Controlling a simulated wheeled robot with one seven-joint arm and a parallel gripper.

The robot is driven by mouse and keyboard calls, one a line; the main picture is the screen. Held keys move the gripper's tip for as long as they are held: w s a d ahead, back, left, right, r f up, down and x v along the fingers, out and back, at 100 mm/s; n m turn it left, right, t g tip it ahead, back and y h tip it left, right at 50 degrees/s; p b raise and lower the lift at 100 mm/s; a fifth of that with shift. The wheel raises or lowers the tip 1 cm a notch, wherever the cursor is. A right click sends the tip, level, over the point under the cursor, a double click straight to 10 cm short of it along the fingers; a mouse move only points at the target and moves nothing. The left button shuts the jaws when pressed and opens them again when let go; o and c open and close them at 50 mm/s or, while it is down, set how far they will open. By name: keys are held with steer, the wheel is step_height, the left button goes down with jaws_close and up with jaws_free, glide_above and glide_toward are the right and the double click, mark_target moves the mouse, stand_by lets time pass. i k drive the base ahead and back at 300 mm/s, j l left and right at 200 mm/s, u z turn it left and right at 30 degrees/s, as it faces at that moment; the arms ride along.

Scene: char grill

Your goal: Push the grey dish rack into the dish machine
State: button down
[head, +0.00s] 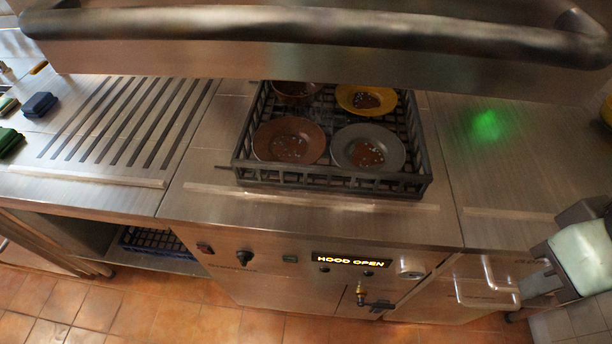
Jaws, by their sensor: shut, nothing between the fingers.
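The dark grey dish rack (330,181) sits on the steel deck of the dish machine (330,225), under its raised hood (250,55). The rack holds soiled dishes: a brown plate (289,140), a grey plate (368,148), a yellow plate (366,99) and a brown bowl (296,90). The rack's far edge is hidden by the hood. The machine's display (351,261) reads "HOOD OPEN". My gripper (540,268) is at the right edge, in front of the right counter, shut and empty. It is well apart from the rack.
The hood's thick handle bar (300,27) crosses the top of the view. A slotted drain counter (120,125) lies left, with dark blue (40,104) and green (8,141) items. A blue rack (150,241) is on a shelf below. The right counter (520,165) is mostly clear.

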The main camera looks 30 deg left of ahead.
mark_target(422, 182)
steer(key=k+j, duration=0.2)
steer(key=j, duration=0.25)
steer(key=k+j, duration=0.25)
steer(key=j, duration=0.2)
steer(key=k+j+z, duration=0.1)
steer(key=j, duration=0.4)
steer(key=k+j, duration=0.35)
steer(key=k+j+z, duration=0.1)
steer(key=k+j, duration=0.15)
steer(key=j, duration=0.3)
steer(key=j+z, duration=0.1)
steer(key=j, duration=1.6)
steer(key=i+j, duration=0.15)
steer(key=j, duration=0.15)
steer(key=i+j, duration=0.1)
steer(key=j, duration=0.15)
steer(key=i+j, duration=0.15)
steer(key=j, duration=0.15)
